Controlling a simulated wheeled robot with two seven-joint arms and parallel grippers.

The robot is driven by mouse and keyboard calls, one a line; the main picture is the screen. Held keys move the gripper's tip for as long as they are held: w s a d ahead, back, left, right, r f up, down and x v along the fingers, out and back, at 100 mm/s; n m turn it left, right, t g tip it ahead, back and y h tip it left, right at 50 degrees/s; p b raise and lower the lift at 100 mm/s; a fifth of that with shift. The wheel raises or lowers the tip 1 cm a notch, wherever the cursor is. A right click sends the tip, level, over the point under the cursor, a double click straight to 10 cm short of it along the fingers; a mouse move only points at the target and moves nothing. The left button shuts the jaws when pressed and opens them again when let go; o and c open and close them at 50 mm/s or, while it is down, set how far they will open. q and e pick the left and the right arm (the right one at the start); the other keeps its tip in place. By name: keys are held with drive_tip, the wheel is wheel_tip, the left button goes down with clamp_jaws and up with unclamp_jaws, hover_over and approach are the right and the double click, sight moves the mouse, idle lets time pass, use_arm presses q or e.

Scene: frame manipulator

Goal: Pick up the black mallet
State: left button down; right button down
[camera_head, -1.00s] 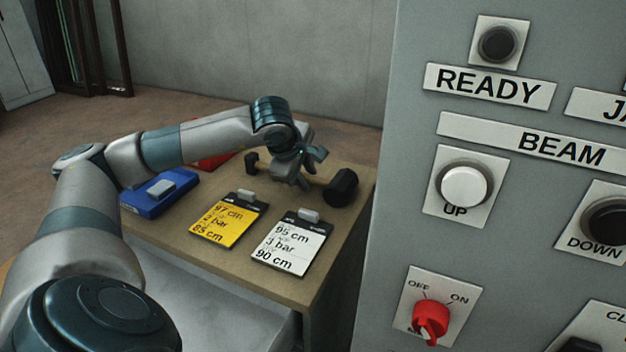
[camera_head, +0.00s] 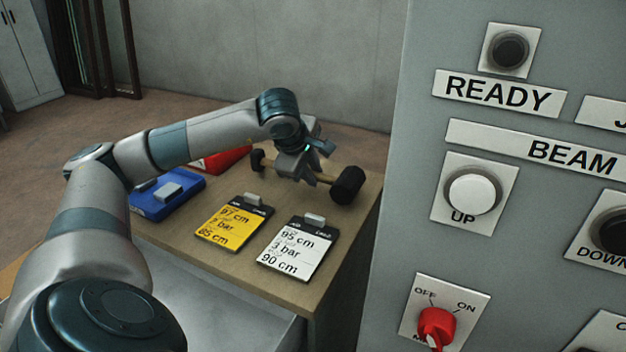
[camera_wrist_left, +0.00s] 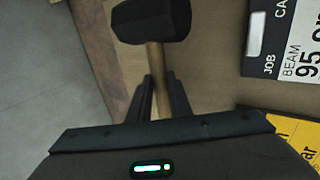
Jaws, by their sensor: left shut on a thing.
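The black mallet (camera_head: 347,185) lies across the far part of the wooden table, its large black head to the right and a smaller black end at the left of its wooden handle. My left gripper (camera_head: 301,176) is over the middle of the handle and shut on it. In the left wrist view, the mallet's black head (camera_wrist_left: 151,20) is at the top, and the wooden handle runs down between the two dark fingers of my left gripper (camera_wrist_left: 158,95). Whether the mallet touches the table is hard to tell. My right gripper is not in view.
A yellow card on a clipboard (camera_head: 232,222) and a white one (camera_head: 298,249) lie on the table (camera_head: 200,258) in front of the mallet. A blue case (camera_head: 172,196) and a red thing (camera_head: 222,160) are at left. A grey control panel (camera_head: 412,120) stands close on the right.

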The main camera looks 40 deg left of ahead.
use_arm(q)
wheel_tip(320, 180, up, 8)
drive_tip(key=shift+f, duration=0.1)
idle(0.7)
